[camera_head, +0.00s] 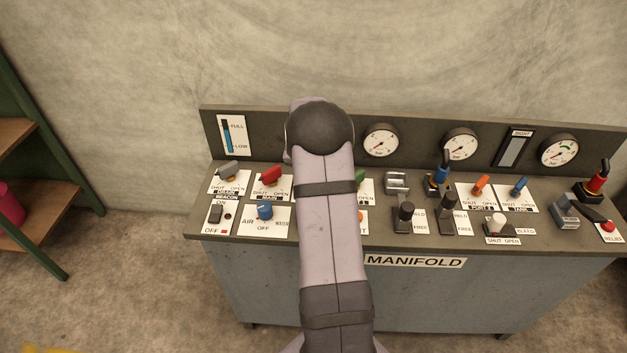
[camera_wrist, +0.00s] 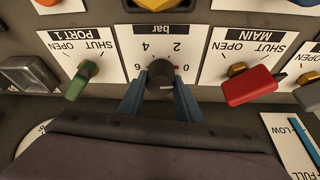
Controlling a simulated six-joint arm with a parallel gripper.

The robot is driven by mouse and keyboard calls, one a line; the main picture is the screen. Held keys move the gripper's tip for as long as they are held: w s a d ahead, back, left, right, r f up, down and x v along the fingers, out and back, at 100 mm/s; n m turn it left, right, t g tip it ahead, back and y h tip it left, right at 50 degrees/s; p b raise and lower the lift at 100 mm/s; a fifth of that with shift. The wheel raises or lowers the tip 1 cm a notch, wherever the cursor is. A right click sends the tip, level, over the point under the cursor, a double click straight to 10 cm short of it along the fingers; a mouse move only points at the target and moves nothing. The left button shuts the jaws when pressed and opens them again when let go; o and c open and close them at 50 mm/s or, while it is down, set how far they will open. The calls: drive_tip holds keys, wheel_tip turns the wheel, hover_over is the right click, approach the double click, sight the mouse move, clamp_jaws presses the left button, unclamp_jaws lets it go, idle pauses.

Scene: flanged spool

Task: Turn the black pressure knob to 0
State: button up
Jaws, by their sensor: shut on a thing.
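The black knob (camera_wrist: 160,74) stands on a white plate (camera_wrist: 133,43) marked "bar", with the numbers 0, 2, 4 and 6, upside down in the wrist view. My gripper (camera_wrist: 160,82) has its two blue-grey fingers on either side of the knob and is shut on it. A small red mark shows beside the knob, close to the 0. I cannot make out clearly where the knob's own pointer faces. In the head view my arm hides the knob, its plate and the gripper.
In the wrist view a green lever (camera_wrist: 80,82) is left of the knob and a red lever (camera_wrist: 250,86) right. The head view shows the manifold panel (camera_head: 280,235) with several gauges, a blue knob (camera_head: 265,212), switches and levers close together.

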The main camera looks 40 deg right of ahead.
drive_tip(key=shift+m+g+b, duration=0.3)
drive_tip(key=shift+m+b, duration=0.4)
drive_tip(key=shift+b, duration=0.15)
drive_tip(key=o, duration=1)
drive_tip(key=shift+o, duration=0.2)
drive_tip(key=shift+r, duration=0.1)
drive_tip(key=b+v, duration=0.2)
drive_tip(key=v, duration=0.5)
drive_tip(key=shift+a, duration=0.1)
